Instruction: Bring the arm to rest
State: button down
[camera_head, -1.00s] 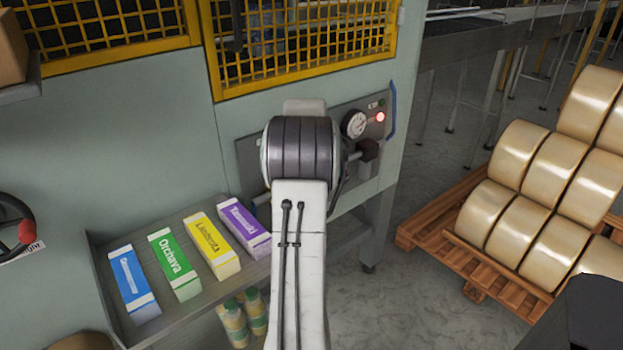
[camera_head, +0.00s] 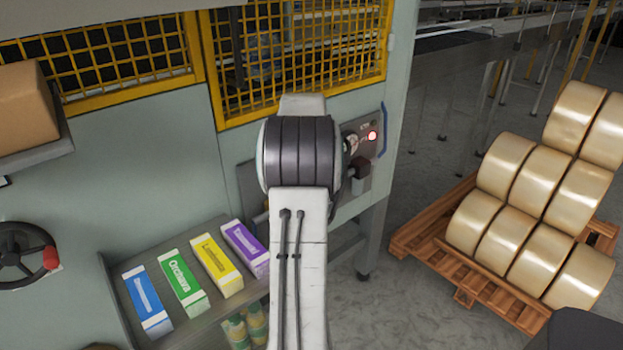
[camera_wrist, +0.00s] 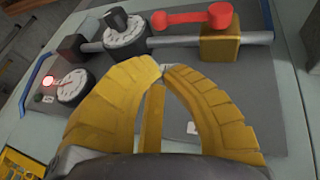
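My arm (camera_head: 300,220) reaches forward in the head view, in front of the machine's control panel (camera_head: 366,147). It hides my gripper there. In the wrist view my gripper (camera_wrist: 162,70) shows two yellow ribbed fingers with their tips together and nothing held between them. Behind the fingers is the grey panel, with two round dials, a red lever (camera_wrist: 195,16) on a bar with a brass-coloured block, and a lit red lamp (camera_wrist: 48,82). I see no contact between the fingers and these parts.
A shelf (camera_head: 200,329) with several coloured cartons lies left of my arm. A handwheel (camera_head: 20,250) and a brown box (camera_head: 25,108) are farther left. A wooden pallet (camera_head: 458,272) with large tan rolls stands right. Grey floor is clear between machine and pallet.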

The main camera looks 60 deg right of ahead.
jog(key=shift+s+r+p, duration=0.25)
jog(key=shift+r, duration=0.35)
jog(key=shift+s+r+p, duration=0.2)
jog(key=shift+s+r, duration=0.05)
jog(key=shift+r, duration=0.3)
jog(key=s+a+f+m+g+y, duration=0.15)
jog(key=s+a+f+m, duration=0.25)
jog(key=a, duration=0.5)
jog(key=s+a+f+m+g+y, duration=0.1)
jog(key=s+a+f+m+y, duration=0.25)
jog(key=a, duration=0.45)
jog(key=a+r+n+t, duration=0.1)
jog(key=a+r+n, duration=0.2)
jog(key=a, duration=0.7)
jog(key=s+a+r+n+t+p, duration=0.1)
jog(key=a+r+n, duration=0.2)
jog(key=a, duration=0.7)
jog(key=a+r+n+t+p, duration=0.1)
jog(key=a+r+n, duration=0.2)
jog(key=a, duration=0.7)
jog(key=shift+s+r+n, duration=0.25)
jog(key=shift+r+n, duration=0.1)
jog(key=shift+n, duration=0.7)
